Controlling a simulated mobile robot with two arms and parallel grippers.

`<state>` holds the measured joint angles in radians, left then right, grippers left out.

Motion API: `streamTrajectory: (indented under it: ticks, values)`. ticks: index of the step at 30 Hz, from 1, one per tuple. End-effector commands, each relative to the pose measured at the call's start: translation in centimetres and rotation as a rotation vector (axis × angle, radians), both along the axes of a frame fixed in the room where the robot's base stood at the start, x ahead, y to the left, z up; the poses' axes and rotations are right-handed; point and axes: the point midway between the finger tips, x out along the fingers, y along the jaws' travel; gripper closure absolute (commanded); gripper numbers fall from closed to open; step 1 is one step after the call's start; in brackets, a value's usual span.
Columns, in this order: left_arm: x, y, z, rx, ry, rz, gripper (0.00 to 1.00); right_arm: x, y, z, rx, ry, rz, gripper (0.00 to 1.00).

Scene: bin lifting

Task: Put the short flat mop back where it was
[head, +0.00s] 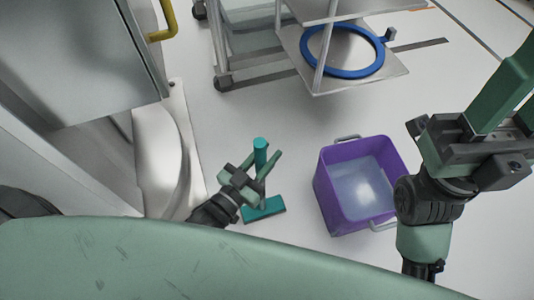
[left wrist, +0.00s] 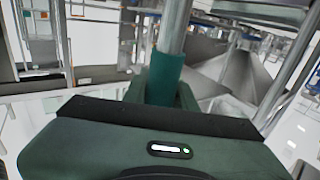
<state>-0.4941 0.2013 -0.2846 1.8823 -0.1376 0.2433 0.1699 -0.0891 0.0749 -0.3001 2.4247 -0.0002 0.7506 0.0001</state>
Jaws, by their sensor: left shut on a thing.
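The short flat mop has a teal upright handle (head: 260,147) and a flat teal base (head: 264,209). It is upright on or just above the pale floor, left of the purple bin; I cannot tell whether the base touches. My left gripper (head: 265,168) is shut on the handle below its top. In the left wrist view the teal handle (left wrist: 163,75) stands just beyond the gripper body, and the base is hidden. My right gripper (head: 512,92) is large at the right edge, its fingers partly cut off; their gap is unclear.
A purple bin (head: 325,190) with metal handles stands right of the mop. A metal cart (head: 300,82) with a blue ring (head: 376,65) on its lower shelf is behind. Floor between cart and mop is clear.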

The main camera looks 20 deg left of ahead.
Motion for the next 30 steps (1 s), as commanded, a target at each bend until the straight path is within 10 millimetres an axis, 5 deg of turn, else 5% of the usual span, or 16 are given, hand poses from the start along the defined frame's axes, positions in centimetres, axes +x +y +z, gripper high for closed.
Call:
streamTrajectory:
  ticks: [2,3,5,17,30]
  values:
    - [0.0,0.0,-0.1,-0.001,-0.004,0.000,1.00,0.0,0.0,0.0,0.000,-0.002,0.000,0.64]
    - [0.0,0.0,-0.2,0.000,0.001,0.000,0.62,0.0,0.0,0.0,0.000,-0.002,0.000,0.64]
    - [0.0,0.0,-0.2,0.000,0.001,0.000,0.51,0.0,0.0,0.0,-0.001,-0.001,0.000,0.64]
    - [-0.4,0.1,0.1,0.001,0.004,0.000,0.51,0.0,0.0,0.4,0.000,-0.003,0.000,0.64]
    - [-8.5,3.4,0.0,0.002,0.007,0.000,0.51,-0.3,-0.3,-1.0,0.007,0.092,0.005,0.64]
